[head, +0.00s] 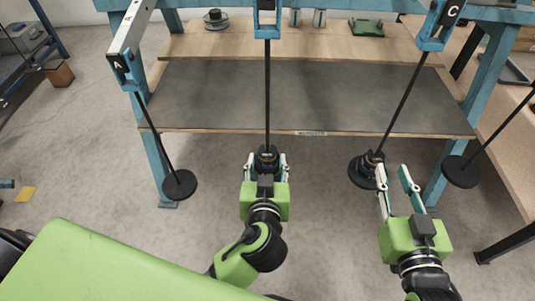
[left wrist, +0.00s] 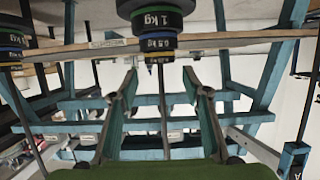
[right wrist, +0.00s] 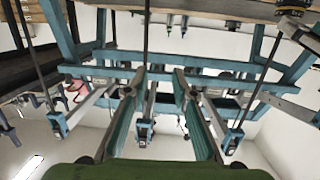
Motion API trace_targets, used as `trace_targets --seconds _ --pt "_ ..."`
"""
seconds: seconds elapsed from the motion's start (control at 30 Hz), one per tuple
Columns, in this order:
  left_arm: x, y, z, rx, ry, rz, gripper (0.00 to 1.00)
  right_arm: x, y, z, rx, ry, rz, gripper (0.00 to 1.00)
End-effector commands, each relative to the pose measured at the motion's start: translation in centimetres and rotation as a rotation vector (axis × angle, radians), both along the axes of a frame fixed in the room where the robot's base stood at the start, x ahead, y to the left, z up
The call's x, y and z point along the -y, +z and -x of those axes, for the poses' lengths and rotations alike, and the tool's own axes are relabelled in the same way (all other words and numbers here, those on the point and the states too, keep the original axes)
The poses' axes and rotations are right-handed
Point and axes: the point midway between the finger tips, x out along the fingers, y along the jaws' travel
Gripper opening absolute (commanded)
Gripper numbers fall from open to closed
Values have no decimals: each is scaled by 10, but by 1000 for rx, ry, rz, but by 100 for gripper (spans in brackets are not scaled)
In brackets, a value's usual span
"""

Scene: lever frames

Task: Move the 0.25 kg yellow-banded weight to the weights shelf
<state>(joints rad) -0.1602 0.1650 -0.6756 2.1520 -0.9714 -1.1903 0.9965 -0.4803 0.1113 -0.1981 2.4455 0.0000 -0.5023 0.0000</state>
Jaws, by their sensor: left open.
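The yellow-banded weight (left wrist: 160,59) is the smallest piece of a dark stack in the left wrist view, beside a blue-banded 0.5 kg piece (left wrist: 157,43) and a larger 1 kg piece (left wrist: 157,20). This stack (head: 266,157) hangs on the middle rod in the head view. My left gripper (head: 265,165) is open, its fingers on either side of the stack; it also shows in the left wrist view (left wrist: 160,80). I cannot tell whether they touch it. My right gripper (head: 392,172) is open and empty, right of another stack (head: 370,163). I cannot tell which surface is the weights shelf.
A wooden bench with a grey mat (head: 300,95) lies behind the rods, with a small label (head: 311,133) on its front edge. Another disc (head: 461,172) hangs at right. Blue frame posts flank the bench.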

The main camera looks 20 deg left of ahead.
Motion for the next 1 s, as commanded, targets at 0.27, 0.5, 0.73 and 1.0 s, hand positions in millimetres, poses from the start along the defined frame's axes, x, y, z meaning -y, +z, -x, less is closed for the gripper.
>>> trace_targets --seconds 0.27,0.5,0.73,1.0 --pt "-2 -9 -8 0 0 0 44 -6 32 -4 152 10 -39 25" --pt "-5 -15 -14 1 1 0 44 -9 60 -2 281 18 -73 25" --pt "-10 -24 -33 1 2 0 44 -11 87 3 406 25 -107 25" --pt "-14 -32 -50 1 0 1 44 -12 112 12 524 31 -139 25"
